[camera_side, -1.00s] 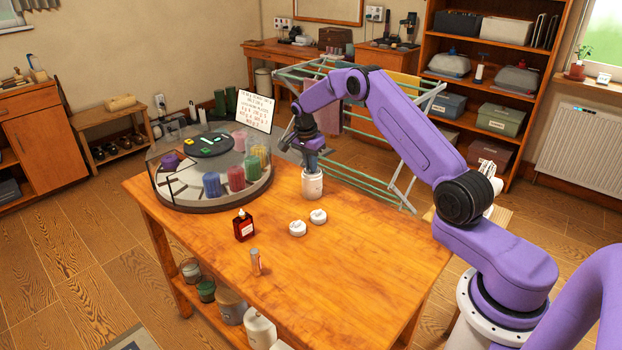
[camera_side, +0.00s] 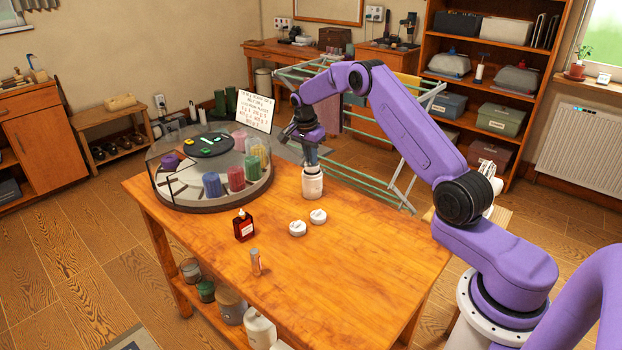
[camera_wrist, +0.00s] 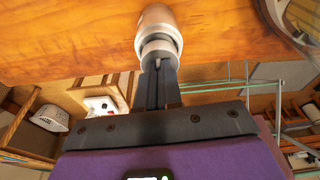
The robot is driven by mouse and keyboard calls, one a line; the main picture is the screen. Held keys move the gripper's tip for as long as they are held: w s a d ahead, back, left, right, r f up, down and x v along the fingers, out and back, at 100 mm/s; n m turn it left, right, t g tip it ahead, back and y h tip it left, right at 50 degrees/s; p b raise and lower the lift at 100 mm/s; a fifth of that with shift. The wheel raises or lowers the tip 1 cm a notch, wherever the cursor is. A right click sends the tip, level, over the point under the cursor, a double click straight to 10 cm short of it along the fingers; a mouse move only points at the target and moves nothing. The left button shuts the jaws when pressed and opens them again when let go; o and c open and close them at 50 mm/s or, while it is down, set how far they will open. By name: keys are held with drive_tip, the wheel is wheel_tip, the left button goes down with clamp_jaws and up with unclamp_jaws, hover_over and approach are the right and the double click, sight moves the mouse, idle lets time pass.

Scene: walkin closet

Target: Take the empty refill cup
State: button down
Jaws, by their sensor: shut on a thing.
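A white cup (camera_side: 312,186) with a narrower neck is upright at the back edge of the table, right of the round carousel. My gripper (camera_side: 311,166) comes down on it from above and is shut on its neck. In the wrist view the cup (camera_wrist: 157,22) shows beyond the fingers (camera_wrist: 160,66), which close on the neck. I cannot tell whether its base touches the table or is just off it. Its inside is hidden.
The clear-walled carousel (camera_side: 176,204) holds several coloured cylinders. Two white round lids (camera_side: 298,228) (camera_side: 318,216), a red-brown bottle (camera_side: 243,227) and a small tube (camera_side: 256,262) stand on the wooden table (camera_side: 350,275). A drying rack (camera_side: 370,170) is close behind. The table's right front is clear.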

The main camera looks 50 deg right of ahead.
drive_tip(key=shift+r, duration=0.85)
